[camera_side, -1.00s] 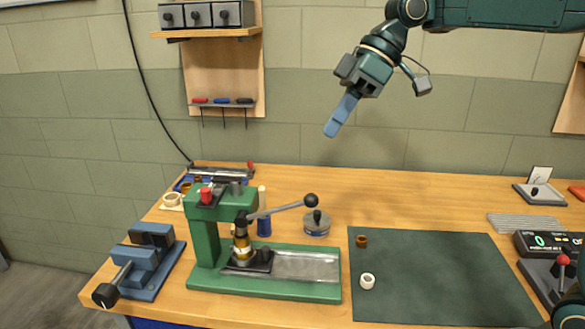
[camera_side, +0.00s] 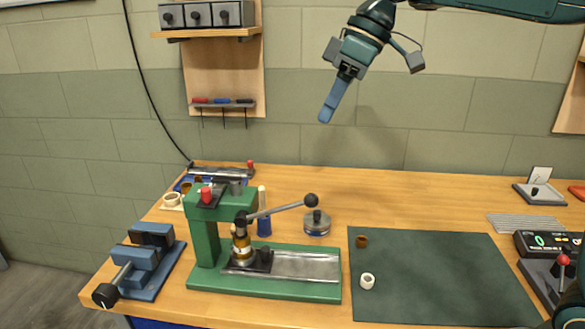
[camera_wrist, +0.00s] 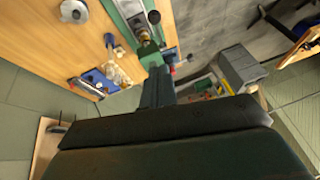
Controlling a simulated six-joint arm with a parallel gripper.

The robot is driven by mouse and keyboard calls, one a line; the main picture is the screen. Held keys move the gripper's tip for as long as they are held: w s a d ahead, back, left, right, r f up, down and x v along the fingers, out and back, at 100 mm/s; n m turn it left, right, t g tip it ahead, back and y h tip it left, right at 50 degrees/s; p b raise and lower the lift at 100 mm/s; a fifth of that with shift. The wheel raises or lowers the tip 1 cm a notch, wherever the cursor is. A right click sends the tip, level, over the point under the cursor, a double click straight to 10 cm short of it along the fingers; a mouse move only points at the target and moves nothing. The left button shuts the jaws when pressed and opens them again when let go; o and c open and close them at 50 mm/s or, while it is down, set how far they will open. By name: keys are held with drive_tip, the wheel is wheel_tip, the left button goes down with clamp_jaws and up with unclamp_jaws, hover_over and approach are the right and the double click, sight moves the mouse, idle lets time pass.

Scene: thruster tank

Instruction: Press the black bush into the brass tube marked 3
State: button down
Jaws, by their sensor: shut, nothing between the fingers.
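My gripper (camera_side: 325,117) is shut and empty, high above the bench in front of the wall; its fingers also show in the wrist view (camera_wrist: 160,75). A green press (camera_side: 207,240) with a ball-ended lever stands on the bench, well below and left of my gripper. A brass-coloured piece (camera_side: 241,252) stands under its ram on a dark block. I cannot read any number on it. I cannot make out the black bush. A small brown ring (camera_side: 361,241) and a white ring (camera_side: 368,281) are on the dark green mat (camera_side: 440,295).
A blue vise (camera_side: 145,265) stands left of the press. A round metal pot (camera_side: 317,224) and a blue bottle (camera_side: 264,226) stand behind it. A blue tray (camera_side: 185,184) with small rings is at the back left. A display unit (camera_side: 548,243) is at the right. Most of the mat is bare.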

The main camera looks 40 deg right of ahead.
drive_tip(key=shift+a+f, duration=0.5)
drive_tip(key=shift+f, duration=1.45)
drive_tip(key=shift+a+f, duration=0.5)
drive_tip(key=shift+f, duration=1.45)
drive_tip(key=shift+a+f, duration=0.5)
drive_tip(key=shift+f, duration=1.45)
drive_tip(key=shift+f, duration=0.1)
drive_tip(key=shift+s+d+f, duration=0.25)
drive_tip(key=shift+f, duration=0.3)
drive_tip(key=shift+s+d+f, duration=0.2)
drive_tip(key=shift+d+f, duration=0.05)
drive_tip(key=shift+f, duration=0.25)
drive_tip(key=shift+r, duration=0.1)
